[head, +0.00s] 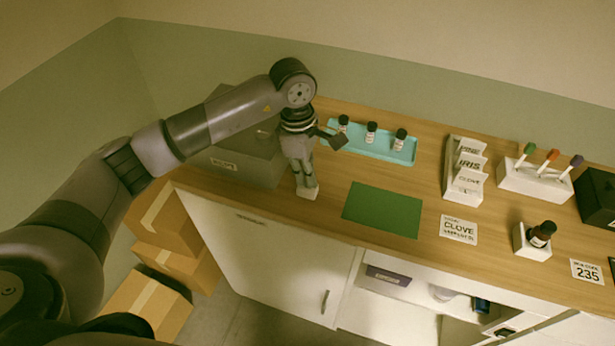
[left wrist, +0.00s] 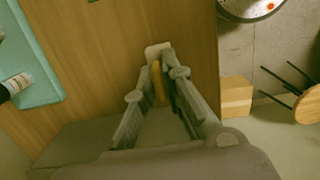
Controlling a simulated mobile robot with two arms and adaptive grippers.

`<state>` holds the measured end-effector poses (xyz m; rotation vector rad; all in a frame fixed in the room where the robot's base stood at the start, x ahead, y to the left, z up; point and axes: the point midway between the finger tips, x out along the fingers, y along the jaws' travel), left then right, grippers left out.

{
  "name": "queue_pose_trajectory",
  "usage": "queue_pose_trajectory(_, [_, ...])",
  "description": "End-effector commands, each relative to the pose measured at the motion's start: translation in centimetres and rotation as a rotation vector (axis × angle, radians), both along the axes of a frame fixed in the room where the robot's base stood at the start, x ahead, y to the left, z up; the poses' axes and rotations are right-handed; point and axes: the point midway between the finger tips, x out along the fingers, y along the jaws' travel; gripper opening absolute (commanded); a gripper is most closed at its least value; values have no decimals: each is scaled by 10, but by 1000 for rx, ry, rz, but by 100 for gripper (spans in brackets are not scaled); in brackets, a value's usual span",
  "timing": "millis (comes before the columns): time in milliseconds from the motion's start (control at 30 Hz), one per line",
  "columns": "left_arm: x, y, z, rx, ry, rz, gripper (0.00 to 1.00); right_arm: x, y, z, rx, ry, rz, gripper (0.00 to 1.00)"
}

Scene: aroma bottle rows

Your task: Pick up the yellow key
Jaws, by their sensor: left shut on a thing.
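My left gripper (head: 308,184) points down at the front left of the wooden counter, close to its front edge. In the left wrist view its fingers (left wrist: 158,62) are shut on the yellow key (left wrist: 158,82), which shows as a narrow yellow strip between them. A small white block (left wrist: 155,51) is at the fingertips; the block also shows in the head view (head: 308,193), on the counter. I cannot tell whether the key still touches the block. In the head view the fingers hide the key. My right gripper is not in view.
A grey box (head: 232,158) stands just left of the gripper. A teal tray (head: 366,149) with three bottles is behind right, and a green mat (head: 383,209) lies to the right. Farther right are a card holder (head: 452,185) and a white rack (head: 530,181).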

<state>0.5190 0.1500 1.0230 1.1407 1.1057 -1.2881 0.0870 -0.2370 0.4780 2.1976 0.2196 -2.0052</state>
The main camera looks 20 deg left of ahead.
Motion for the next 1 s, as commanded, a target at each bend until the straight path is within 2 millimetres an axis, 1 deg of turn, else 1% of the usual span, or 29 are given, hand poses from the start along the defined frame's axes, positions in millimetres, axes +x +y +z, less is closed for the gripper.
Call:
queue_pose_trajectory(167, [2,0,33,-1,-8,-1,0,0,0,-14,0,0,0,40])
queue_pose_trajectory(267, [2,0,61,-1,-9,-2,0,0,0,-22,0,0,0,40])
queue_pose_trajectory(400, [1,-1,106,0,-10,-4,0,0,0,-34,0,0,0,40])
queue_pose_trajectory(500, [1,0,134,0,-7,-3,0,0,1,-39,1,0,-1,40])
queue_pose_trajectory(600, [1,0,156,0,-5,-1,0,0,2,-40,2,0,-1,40])
queue_pose_trajectory(700, [0,0,171,2,-3,-3,0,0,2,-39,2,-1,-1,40])
queue_pose_trajectory(800, [0,0,179,1,-1,-3,0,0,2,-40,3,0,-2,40])
queue_pose_trajectory(1000, [0,0,185,0,1,-3,0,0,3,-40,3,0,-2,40])
